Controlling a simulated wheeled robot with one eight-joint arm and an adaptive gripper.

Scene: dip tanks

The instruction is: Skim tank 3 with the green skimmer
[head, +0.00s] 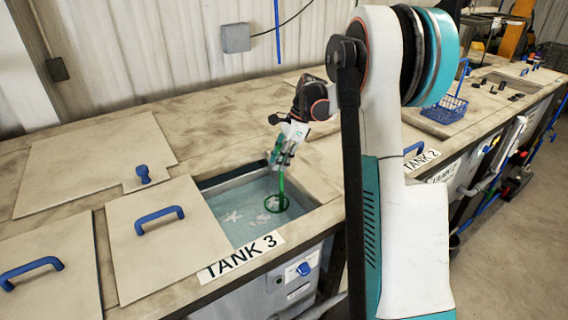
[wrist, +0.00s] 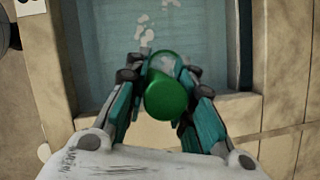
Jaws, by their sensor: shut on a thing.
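The green skimmer (head: 279,199) points down into tank 3 (head: 235,202), with its round hoop at the water near the tank's right side. My gripper (head: 284,155) is above the tank, shut on the skimmer's handle. In the wrist view the round green handle end (wrist: 167,97) sits between my gripper's fingers (wrist: 165,85). White foam patches float on the water, around the hoop and to its left. The wrist view also shows pale patches (wrist: 146,35) on the water. I cannot tell whether the hoop is under the surface.
A grey lid with a blue handle (head: 160,218) lies left of the opening, beside the TANK 3 label (head: 241,256). A blue basket (head: 446,105) stands farther along the bench at right. Another lid (head: 95,160) lies behind at left.

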